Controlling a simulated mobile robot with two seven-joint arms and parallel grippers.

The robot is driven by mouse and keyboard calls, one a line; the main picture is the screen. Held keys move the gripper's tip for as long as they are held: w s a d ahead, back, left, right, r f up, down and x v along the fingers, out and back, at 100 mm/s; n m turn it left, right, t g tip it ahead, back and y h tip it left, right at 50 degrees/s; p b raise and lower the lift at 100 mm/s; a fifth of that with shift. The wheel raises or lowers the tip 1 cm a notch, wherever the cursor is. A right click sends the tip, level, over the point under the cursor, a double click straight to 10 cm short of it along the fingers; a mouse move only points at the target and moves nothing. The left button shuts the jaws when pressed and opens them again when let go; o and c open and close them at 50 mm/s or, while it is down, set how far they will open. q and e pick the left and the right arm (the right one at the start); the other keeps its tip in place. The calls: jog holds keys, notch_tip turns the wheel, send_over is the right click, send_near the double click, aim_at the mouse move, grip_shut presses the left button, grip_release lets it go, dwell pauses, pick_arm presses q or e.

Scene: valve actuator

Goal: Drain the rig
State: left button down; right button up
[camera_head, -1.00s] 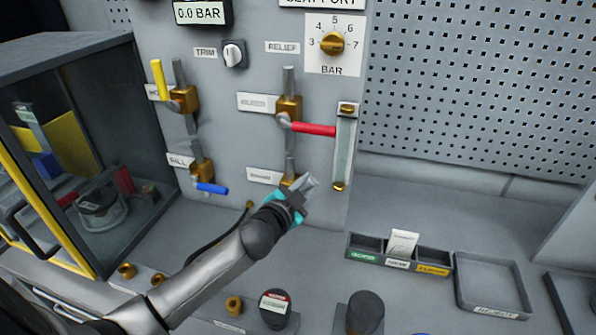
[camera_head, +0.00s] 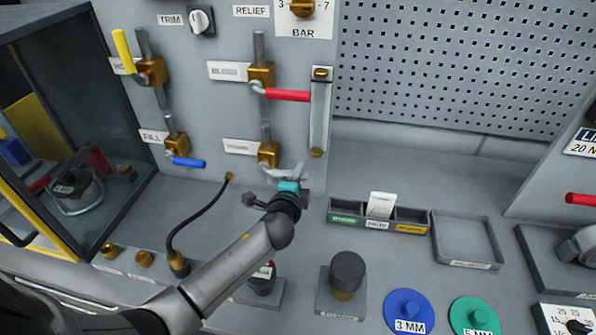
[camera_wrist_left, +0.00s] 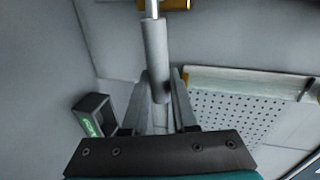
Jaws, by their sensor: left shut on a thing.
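My left gripper (camera_head: 290,178) is at the lowest brass valve (camera_head: 268,155) of the middle pipe, just off the grey panel. In the left wrist view its two fingers (camera_wrist_left: 160,88) are shut on a grey cylindrical lever handle (camera_wrist_left: 155,48). The handle's thin rod runs up to a brass valve body (camera_wrist_left: 177,4), cut off by the frame edge. The label (camera_head: 241,146) beside this valve is too blurred to read surely. Above it, the bleed valve (camera_head: 261,75) has a red lever (camera_head: 288,95) pointing right. The blue fill lever (camera_head: 188,162) points right and slightly down. My right gripper is out of view.
A yellow lever (camera_head: 123,51) points up at top left. A sight tube (camera_head: 319,112) stands right of the valves. A black hose (camera_head: 193,222) curves over the bench. A sorting tray (camera_head: 335,206), an empty tray (camera_head: 496,258) and a dark knob (camera_head: 347,270) lie to the right.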

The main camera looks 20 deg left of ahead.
pick_arm(q)
jog(key=shift+f+m, duration=0.3)
jog(key=shift+f, duration=0.05)
dwell(0.3)
jog(key=c, duration=0.7)
grip_release()
jog(key=v, duration=1.5)
jog(key=shift+s+d, duration=0.1)
jog(key=shift+s, duration=0.05)
